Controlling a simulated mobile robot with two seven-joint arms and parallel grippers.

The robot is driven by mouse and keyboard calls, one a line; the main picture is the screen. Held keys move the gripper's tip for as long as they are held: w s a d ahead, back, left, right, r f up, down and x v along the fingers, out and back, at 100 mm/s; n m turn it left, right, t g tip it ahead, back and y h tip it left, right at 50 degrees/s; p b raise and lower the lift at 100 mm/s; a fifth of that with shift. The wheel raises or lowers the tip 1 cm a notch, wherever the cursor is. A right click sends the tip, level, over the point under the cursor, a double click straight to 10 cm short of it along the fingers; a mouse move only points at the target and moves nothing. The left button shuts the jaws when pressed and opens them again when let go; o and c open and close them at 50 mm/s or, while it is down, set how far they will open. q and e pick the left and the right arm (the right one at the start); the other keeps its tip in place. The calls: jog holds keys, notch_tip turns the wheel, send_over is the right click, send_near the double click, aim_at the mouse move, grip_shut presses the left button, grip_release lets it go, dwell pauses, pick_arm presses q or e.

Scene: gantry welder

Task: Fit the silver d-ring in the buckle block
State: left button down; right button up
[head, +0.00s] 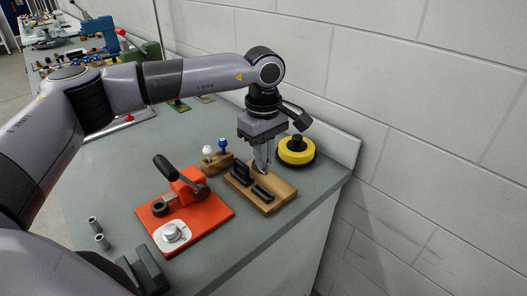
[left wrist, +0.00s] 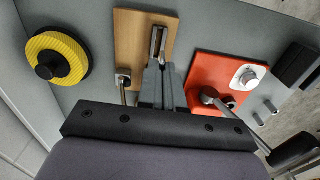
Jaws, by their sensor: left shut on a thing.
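The wooden buckle block (head: 270,206) lies near the right end of the bench, with black fittings on its top; it also shows in the left wrist view (left wrist: 128,40). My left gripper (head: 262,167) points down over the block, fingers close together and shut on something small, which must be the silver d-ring. The fingers mostly hide it, so I cannot tell whether it sits in the block. In the left wrist view my fingers (left wrist: 161,72) reach the block beside a dark metal bar fitting (left wrist: 158,42). A grey metal loop-shaped piece (left wrist: 123,75) shows left of them.
A red plate (head: 205,212) with a black-handled clamp (head: 165,168) stands close to the block's left. A yellow and black round tool (head: 297,152) stands behind it. Small knobs (head: 207,151) on a wooden stand are nearby. The bench ends just to the right.

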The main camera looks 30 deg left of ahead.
pick_arm(q)
jog(key=shift+w+f, duration=0.15)
jog(key=shift+f+b, duration=1.85)
jog(key=shift+f, duration=0.65)
jog(key=shift+f+b, duration=0.7)
jog(key=shift+f, duration=0.4)
jog(key=c, duration=1.2)
grip_release()
